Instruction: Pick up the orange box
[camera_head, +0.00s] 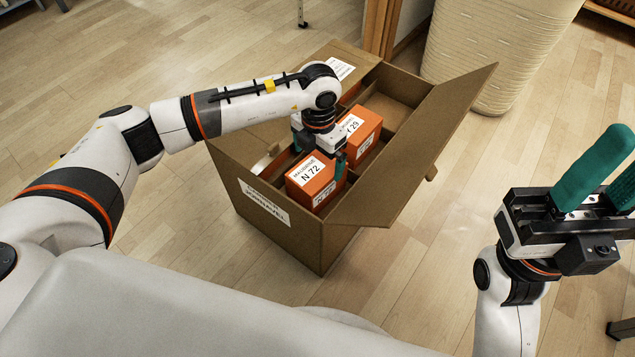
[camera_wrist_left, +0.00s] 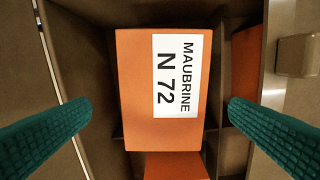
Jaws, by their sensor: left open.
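An orange box labelled MAUBRINE N 72 (camera_head: 318,190) sits in a front compartment of the brown cardboard carton (camera_head: 285,232). A second orange box, ending in 29 (camera_head: 369,133), sits behind it to the right. My left gripper (camera_head: 325,157) points down into the carton at the N 72 box and partly hides it. In the left wrist view, the N 72 box (camera_wrist_left: 140,90) lies between the two spread green fingers, with space on both sides; neither touches it. My right gripper (camera_head: 607,180) is at the far right, fingers up, a gap between them, partly cut off.
Dividers split the carton; its raised right flap (camera_head: 425,150) stands beside the boxes. Parts of other orange boxes show at the wrist view's right (camera_wrist_left: 246,62) and bottom (camera_wrist_left: 175,167). A ribbed cream basket (camera_head: 490,50) stands behind. Wooden floor (camera_head: 170,270) surrounds the carton.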

